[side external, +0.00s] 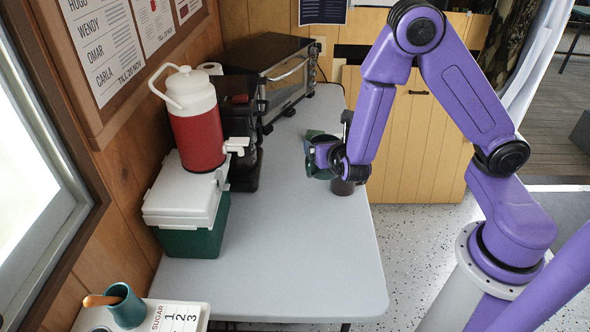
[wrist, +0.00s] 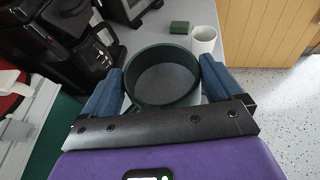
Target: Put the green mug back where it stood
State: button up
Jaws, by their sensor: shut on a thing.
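The green mug (wrist: 137,100) is between the two blue finger pads of my gripper (wrist: 162,92) in the wrist view, its round dark rim facing the camera and its inside grey and empty-looking. In the side view my gripper (side external: 325,157) is shut on the mug (side external: 318,171) at the right part of the table, near its right edge. The arm and fingers hide part of the mug there. I cannot tell whether its base touches the table.
A pale cup (wrist: 204,40) and a green block (wrist: 179,27) stand beyond the mug. A dark coffee maker (wrist: 62,45) is on the left. A red-and-white jug (side external: 195,115) sits on a green cooler (side external: 190,225). The table's front (side external: 290,270) is clear.

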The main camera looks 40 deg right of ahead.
aim_at(326, 138)
jog(key=w+d, duration=0.1)
jog(key=w+d+f+m+g+h, duration=0.1)
jog(key=w+d, duration=0.1)
jog(key=w+d+f+m+h, duration=0.1)
jog(key=w+d, duration=0.1)
jog(key=shift+g, duration=0.3)
jog(key=shift+w+d+f, duration=0.3)
jog(key=shift+w+f, duration=1.85)
jog(key=shift+w, duration=0.15)
jog(key=shift+w+d+f, duration=0.35)
jog(key=shift+w+f, duration=1.8)
jog(key=shift+w, duration=0.2)
jog(key=shift+w+d+f, duration=0.3)
jog(key=shift+w+f, duration=1.85)
jog(key=shift+w, duration=0.15)
jog(key=o, duration=1.7)
jog(key=shift+f, duration=0.2)
